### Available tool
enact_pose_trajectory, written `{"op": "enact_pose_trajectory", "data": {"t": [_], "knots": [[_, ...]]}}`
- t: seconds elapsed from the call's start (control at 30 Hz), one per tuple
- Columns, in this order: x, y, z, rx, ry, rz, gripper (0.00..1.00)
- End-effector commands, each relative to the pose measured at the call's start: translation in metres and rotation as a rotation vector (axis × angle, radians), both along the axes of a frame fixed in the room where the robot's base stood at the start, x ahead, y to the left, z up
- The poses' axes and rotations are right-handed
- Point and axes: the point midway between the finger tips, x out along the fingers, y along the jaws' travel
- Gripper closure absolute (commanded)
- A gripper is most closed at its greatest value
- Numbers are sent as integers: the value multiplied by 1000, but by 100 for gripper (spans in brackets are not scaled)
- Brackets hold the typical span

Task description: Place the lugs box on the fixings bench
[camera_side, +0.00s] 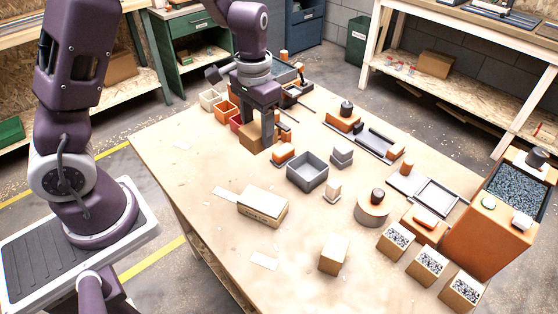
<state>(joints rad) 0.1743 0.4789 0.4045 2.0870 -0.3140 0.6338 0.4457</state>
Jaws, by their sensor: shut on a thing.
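My gripper (258,131) points down over the far left part of the wooden table (190,190). It is shut on a small brown cardboard box (249,136), partly hidden by the fingers. I cannot tell whether the box touches the table. I can read no label on it, so I cannot tell if it is the lugs box. Other brown boxes on the table are a long one (262,207) near the middle and a plain one (334,255) near the front. No bench is legibly marked as the fixings bench.
Small open bins (226,108) stand left of my gripper. A grey open tray (307,172) and an orange-topped block (284,153) are close to its right. Several open boxes of small parts (428,265) line the right front. A white-framed bench (460,95) and a green cabinet bench (192,45) stand behind.

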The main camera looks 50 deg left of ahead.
Motion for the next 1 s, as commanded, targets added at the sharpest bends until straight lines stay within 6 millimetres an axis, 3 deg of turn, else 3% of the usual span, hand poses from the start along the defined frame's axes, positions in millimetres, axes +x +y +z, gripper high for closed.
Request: {"op": "enact_pose_trajectory", "data": {"t": [0.33, 0.47, 0.67, 0.8, 1.0], "knots": [[-2, -3, -5, 2, -2, 15, 93], [13, -24, -7, 5, -5, 138, 93], [48, -98, -13, 6, -11, 534, 93], [60, -172, -19, 2, -13, 867, 93], [45, -290, -32, -3, -9, 1360, 93]]}}
